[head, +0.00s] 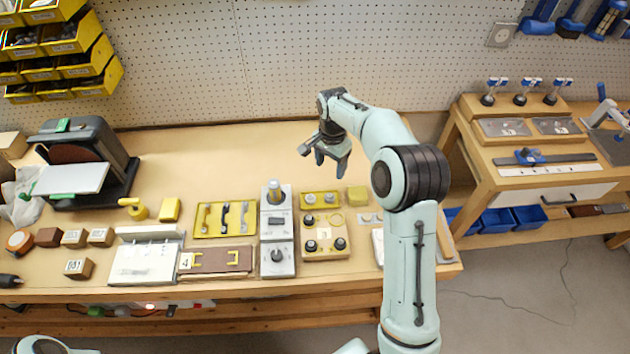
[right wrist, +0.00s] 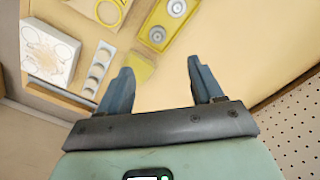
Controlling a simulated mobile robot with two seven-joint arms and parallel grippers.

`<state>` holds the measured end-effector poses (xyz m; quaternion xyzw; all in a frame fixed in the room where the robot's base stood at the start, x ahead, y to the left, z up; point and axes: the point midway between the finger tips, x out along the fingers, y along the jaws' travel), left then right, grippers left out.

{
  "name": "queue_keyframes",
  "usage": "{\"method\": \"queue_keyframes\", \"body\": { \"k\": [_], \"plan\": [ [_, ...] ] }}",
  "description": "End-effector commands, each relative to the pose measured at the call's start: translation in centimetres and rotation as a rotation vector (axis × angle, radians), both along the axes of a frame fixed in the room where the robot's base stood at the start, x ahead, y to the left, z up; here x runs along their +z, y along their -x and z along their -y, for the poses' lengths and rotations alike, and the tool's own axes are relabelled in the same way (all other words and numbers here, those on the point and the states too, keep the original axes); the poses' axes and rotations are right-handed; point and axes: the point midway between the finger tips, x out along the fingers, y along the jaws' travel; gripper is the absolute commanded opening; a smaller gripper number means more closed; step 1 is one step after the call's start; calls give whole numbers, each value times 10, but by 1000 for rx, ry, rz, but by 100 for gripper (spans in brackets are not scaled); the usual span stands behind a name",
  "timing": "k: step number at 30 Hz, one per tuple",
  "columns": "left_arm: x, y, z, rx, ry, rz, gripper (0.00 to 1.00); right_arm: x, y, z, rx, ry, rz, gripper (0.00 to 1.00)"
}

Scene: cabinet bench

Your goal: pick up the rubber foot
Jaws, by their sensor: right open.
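I cannot tell for sure which small round part is the rubber foot. Two grey round pieces (head: 310,199) sit in a shallow yellow tray (head: 319,206); they also show in the right wrist view (right wrist: 157,35). Dark round pieces (head: 340,243) sit on a pale wooden block (head: 325,254) in front of that tray. My right gripper (head: 332,164) is open and empty, above the bench behind the yellow tray. Its two spread fingers show in the right wrist view (right wrist: 158,78), with nothing between them. My left gripper is not in view.
A yellow block (head: 357,196) stands right of the tray. A grey switch unit (head: 277,253) stands left of it. A yellow tray of handles (head: 225,220) lies further left. The pegboard wall (head: 210,60) rises behind. The bench's back strip is clear.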

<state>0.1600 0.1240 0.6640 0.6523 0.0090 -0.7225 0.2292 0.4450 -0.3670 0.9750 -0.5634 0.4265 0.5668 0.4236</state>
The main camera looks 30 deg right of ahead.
Motion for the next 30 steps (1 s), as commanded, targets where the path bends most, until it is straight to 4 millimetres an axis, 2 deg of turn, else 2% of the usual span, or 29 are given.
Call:
{"method": "queue_keyframes", "body": {
  "k": [5,13,22,30],
  "plan": [
    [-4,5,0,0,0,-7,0,-18,3,0,0,-1,-7,66],
    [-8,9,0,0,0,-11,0,-69,2,0,0,-1,-5,66],
    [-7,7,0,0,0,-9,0,-93,2,1,0,-1,-3,66],
    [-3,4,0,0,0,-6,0,-130,1,1,0,-1,-2,66]
  ]
}}
